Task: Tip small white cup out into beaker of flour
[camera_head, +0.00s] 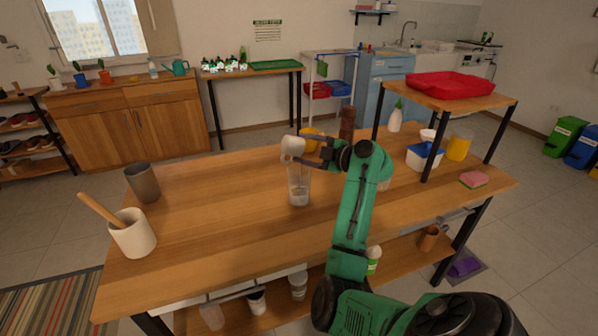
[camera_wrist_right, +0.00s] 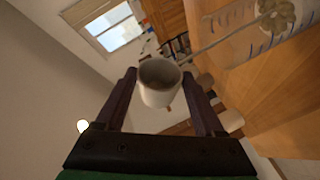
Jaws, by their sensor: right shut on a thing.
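My right gripper (camera_head: 308,150) is shut on the small white cup (camera_head: 291,148) and holds it in the air above the table. In the right wrist view the cup (camera_wrist_right: 160,82) sits between the two fingers, and its grey interior shows through the open mouth. The beaker (camera_head: 299,185) is clear glass with pale stuff at its bottom. It stands upright on the wooden table, just below the held cup. Part of the glass also shows at the top right of the right wrist view (camera_wrist_right: 262,30). My left gripper is not in view.
A white crock (camera_head: 133,236) with a wooden handle and a dark grey cup (camera_head: 143,184) stand at the table's left. A raised shelf (camera_head: 450,95) with a red tray stands at the right. A blue-and-white tub (camera_head: 424,157) and a sponge (camera_head: 473,180) are near it. The table's left middle is clear.

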